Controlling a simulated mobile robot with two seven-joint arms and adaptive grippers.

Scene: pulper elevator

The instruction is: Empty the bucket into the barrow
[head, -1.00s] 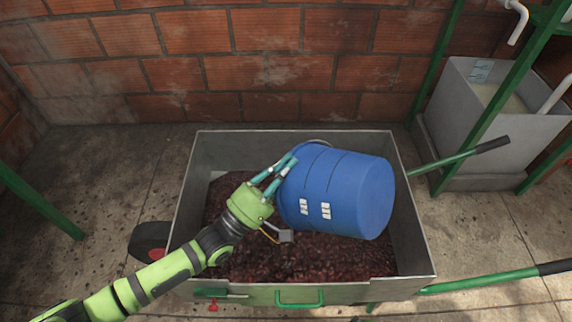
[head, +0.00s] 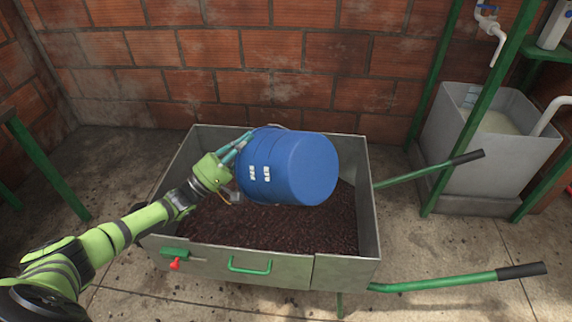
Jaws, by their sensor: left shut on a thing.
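The blue bucket (head: 300,168) lies tipped on its side over the barrow, its base toward the right and its mouth toward the left, facing away from me. My left gripper (head: 238,150) is shut on the bucket at its rim end. The grey metal barrow (head: 300,270) stands below, holding a layer of dark red-brown pulp (head: 270,228). The bucket's inside is hidden, so I cannot tell whether anything is in it. My right gripper is not in view.
Two green barrow handles with black grips (head: 515,271) reach out to the right. A grey tank (head: 485,150) with a green frame stands at the right. A brick wall (head: 250,60) closes the back. A green post (head: 45,165) stands at the left.

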